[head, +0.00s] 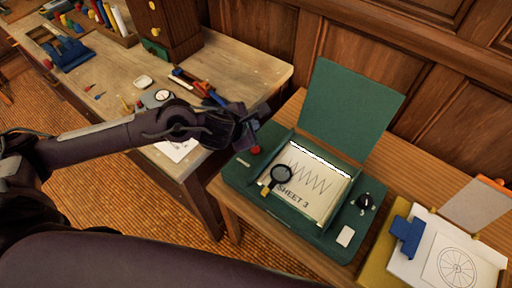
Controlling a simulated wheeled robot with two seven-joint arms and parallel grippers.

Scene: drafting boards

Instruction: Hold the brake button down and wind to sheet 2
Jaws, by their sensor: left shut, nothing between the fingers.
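A green drafting box (237,181) with a raised green lid (352,110) sits on the wooden table at the right. Its window shows a paper sheet (322,190) with a zigzag line and the words "SHEET 3". A red button (256,150) is on the box's back left corner, presumably the brake button. A black winding knob (365,201) is on the right side of the box. My left gripper (248,136) is shut and empty right by the red button; I cannot tell whether it touches it. My right gripper is out of view.
A magnifier (281,176) lies over the sheet's left part. A blue clip (407,235) and a pad with a wheel drawing (456,268) are right of the box. A cluttered workbench (250,68) stands at the back left, a panelled wall behind.

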